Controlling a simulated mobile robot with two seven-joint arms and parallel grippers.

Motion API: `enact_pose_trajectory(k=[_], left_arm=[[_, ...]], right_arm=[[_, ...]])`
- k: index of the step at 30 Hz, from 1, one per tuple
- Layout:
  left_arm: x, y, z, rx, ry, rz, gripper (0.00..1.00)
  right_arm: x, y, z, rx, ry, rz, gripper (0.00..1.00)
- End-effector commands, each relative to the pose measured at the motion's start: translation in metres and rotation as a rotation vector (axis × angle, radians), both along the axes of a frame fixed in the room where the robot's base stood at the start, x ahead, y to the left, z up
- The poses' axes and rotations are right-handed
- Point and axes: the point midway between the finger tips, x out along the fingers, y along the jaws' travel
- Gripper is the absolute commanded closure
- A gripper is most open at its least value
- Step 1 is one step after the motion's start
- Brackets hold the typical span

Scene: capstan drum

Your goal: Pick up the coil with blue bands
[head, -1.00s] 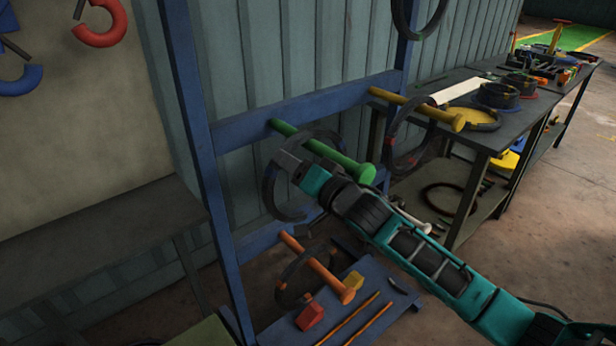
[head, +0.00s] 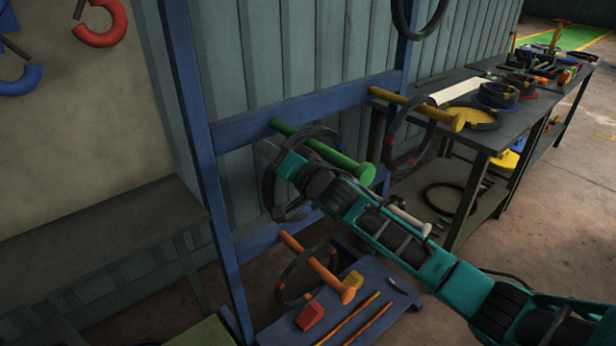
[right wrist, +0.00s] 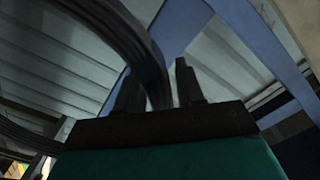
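A dark coil (head: 267,190) hangs on the green peg (head: 345,165) of the blue rack. No blue bands can be made out on it. My right gripper (head: 270,153) is at the upper left of this coil in the head view, and my right arm hides part of it. In the right wrist view the dark coil (right wrist: 125,35) runs down between the two fingers of my right gripper (right wrist: 160,80). A gap shows between the coil and the right-hand finger, so the gripper looks open around it. My left gripper is in neither view.
Other dark coils hang on the yellow peg (head: 445,115) and orange peg (head: 322,268), close by. Below is a blue shelf (head: 375,275) with small blocks and rods. A cluttered workbench (head: 490,140) stands at right, a grey bench (head: 100,235) at left.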

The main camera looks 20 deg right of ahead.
Motion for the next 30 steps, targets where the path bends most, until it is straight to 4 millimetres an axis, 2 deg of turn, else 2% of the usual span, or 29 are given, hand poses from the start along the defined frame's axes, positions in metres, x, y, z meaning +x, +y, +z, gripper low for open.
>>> enact_pose_trajectory(k=[1,11,30], left_arm=[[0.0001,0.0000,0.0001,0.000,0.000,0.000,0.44],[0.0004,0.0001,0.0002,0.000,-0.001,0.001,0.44],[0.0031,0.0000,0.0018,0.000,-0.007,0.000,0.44]], right_arm=[[-0.0001,-0.0001,-0.0001,0.000,0.000,0.000,0.68],[-0.0002,-0.0003,-0.0001,0.000,0.000,0.000,0.99],[-0.0002,-0.0004,-0.0001,0.000,0.001,-0.001,1.00]])
